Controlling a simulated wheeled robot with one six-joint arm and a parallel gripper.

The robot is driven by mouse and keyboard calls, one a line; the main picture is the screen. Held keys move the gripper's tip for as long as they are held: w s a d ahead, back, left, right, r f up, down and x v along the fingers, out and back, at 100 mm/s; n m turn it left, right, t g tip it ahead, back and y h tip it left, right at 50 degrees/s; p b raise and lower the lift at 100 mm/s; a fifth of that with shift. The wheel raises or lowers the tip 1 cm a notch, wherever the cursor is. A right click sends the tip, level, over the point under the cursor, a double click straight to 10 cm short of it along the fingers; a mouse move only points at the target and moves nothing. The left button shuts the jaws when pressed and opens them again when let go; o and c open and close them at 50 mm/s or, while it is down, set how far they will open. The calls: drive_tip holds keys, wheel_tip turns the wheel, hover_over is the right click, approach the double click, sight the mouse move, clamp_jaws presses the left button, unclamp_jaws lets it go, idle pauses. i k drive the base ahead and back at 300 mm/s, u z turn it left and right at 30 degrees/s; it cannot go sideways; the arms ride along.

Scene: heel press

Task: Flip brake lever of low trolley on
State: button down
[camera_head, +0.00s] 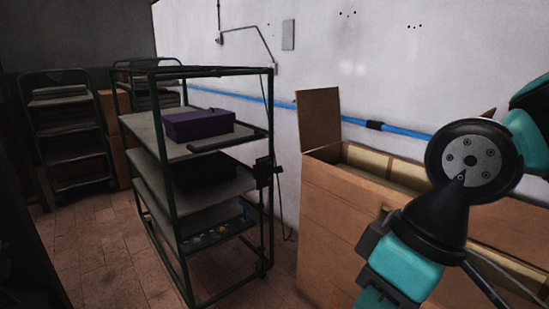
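A green-framed shelf trolley (172,190) with several grey shelves stands left of centre. Its lower frame reaches down near the tiled floor, and its wheels cannot be made out. A dark bracket-like part (265,172) sits on its right post, and a dark bar (228,142) runs along the right end of an upper shelf. A second, darker trolley (62,125) stands at the far left back. I cannot tell which is the low trolley, and no brake lever can be made out. My teal and black arm is at the right; my gripper is not in view.
A purple box (198,124) lies on the trolley's upper shelf. A blue pipe (400,131) runs along the white wall. Tiled floor (95,240) is clear in front of the trolleys.

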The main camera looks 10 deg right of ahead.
sight(278, 169)
drive_tip(key=u, duration=0.25)
drive_tip(key=i, duration=2)
drive_tip(key=u, duration=0.1)
